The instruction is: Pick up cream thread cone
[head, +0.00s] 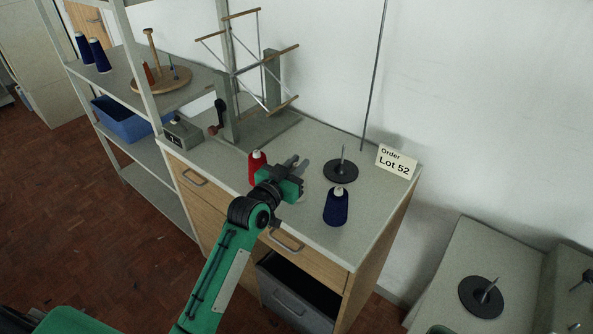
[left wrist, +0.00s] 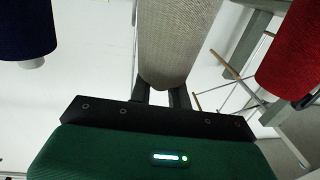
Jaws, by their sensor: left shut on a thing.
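The cream thread cone (left wrist: 180,40) fills the upper middle of the left wrist view, between the two dark fingers of my left gripper (left wrist: 163,97). The fingers are shut on its narrow lower end as pictured. In the head view my left gripper (head: 297,170) is over the worktop, between the red cone (head: 256,166) and the navy cone (head: 336,207). I cannot clearly make out the cream cone there. The navy cone (left wrist: 27,30) and the red cone (left wrist: 292,55) also show in the left wrist view. My right gripper is not in view.
A black spindle disc (head: 341,171) and a "Lot 52" card (head: 396,162) are at the worktop's back right. A wooden-armed winder (head: 250,75) stands behind left. A drawer (head: 290,295) is open below. Another spindle disc (head: 480,298) is on the right-hand table.

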